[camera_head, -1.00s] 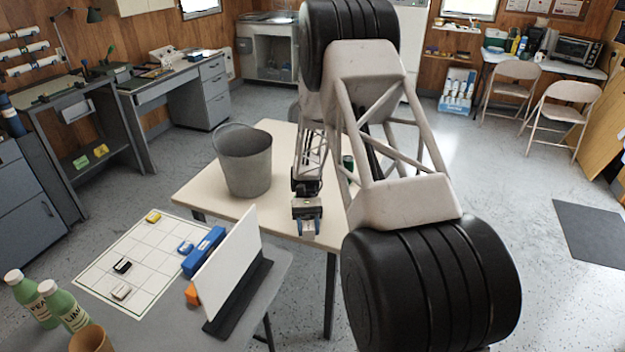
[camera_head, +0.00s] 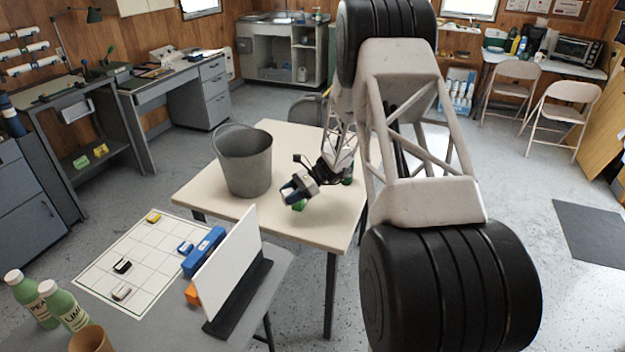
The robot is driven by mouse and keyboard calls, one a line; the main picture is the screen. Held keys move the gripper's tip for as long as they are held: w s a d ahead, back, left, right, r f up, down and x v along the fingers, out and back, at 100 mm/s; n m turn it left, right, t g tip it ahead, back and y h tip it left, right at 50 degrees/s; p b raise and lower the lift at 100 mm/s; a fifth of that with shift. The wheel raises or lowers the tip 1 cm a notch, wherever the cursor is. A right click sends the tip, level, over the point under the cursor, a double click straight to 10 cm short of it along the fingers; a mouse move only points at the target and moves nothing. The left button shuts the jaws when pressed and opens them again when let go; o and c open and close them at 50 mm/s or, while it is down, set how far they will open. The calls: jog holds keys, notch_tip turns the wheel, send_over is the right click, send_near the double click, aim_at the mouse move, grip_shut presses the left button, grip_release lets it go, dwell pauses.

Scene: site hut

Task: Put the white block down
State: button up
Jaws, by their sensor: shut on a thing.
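My gripper (camera_head: 290,192) is low over the cream table, to the right of the grey bucket (camera_head: 245,160). A green thing (camera_head: 299,206) shows just below the gripper; I cannot tell whether the two touch. A small whitish block (camera_head: 121,293) lies on the white grid mat (camera_head: 152,222), well apart from my gripper.
The cream table (camera_head: 320,230) has free room at its front.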

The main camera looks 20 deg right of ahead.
jog(key=w+d+r+m+t+h, duration=0.3)
jog(key=w+d+m+t+h, duration=0.4)
jog(key=w+d+m, duration=0.25)
jog(key=w+d+r+m+t+h, duration=0.4)
jog(key=w+d+m+t+h, duration=0.35)
jog(key=w+m, duration=0.2)
jog(key=shift+n+g+y, duration=0.35)
jog(key=shift+n+y, duration=0.05)
jog(key=shift+y, duration=0.05)
jog(key=shift+w+d+f, duration=0.1)
jog(key=shift+w+f, duration=0.05)
jog(key=shift+f, duration=1)
jog(key=shift+w+f, duration=0.15)
jog(key=shift+f, duration=1)
jog(key=shift+f, duration=0.1)
jog(key=shift+f, duration=3.05)
jog(key=shift+f, duration=0.1)
jog(key=shift+f, duration=1.75)
jog(key=shift+f, duration=0.15)
